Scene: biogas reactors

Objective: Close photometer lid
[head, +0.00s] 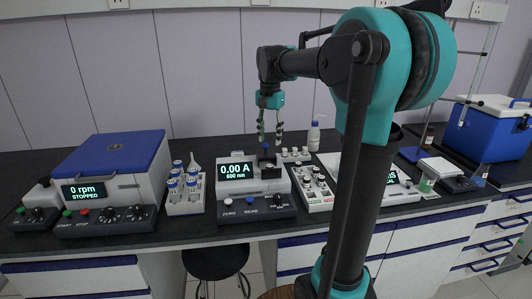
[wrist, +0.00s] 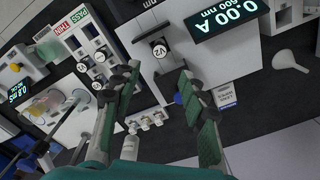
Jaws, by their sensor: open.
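The photometer (head: 227,186) stands on the bench in the middle of the head view, its display reading 0.00 A, 600 nm. A dark upright part, apparently its lid (head: 266,159), stands on its top right; whether it is raised fully cannot be told. The wrist view shows the photometer display (wrist: 230,18) at the top and a round cap marked V2 (wrist: 158,48) in a dark holder. A small blue piece (wrist: 178,98) shows beside the right finger. My gripper (head: 270,141) is open and empty, pointing down above the photometer's right rear. Its fingers (wrist: 158,72) are spread in the wrist view.
A centrifuge (head: 110,180) and a rack of vials (head: 185,192) stand left of the photometer. A rack with several slots (head: 314,190) stands close on its right. A white bottle (head: 314,136) is behind. A blue cooler (head: 497,128) stands far right.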

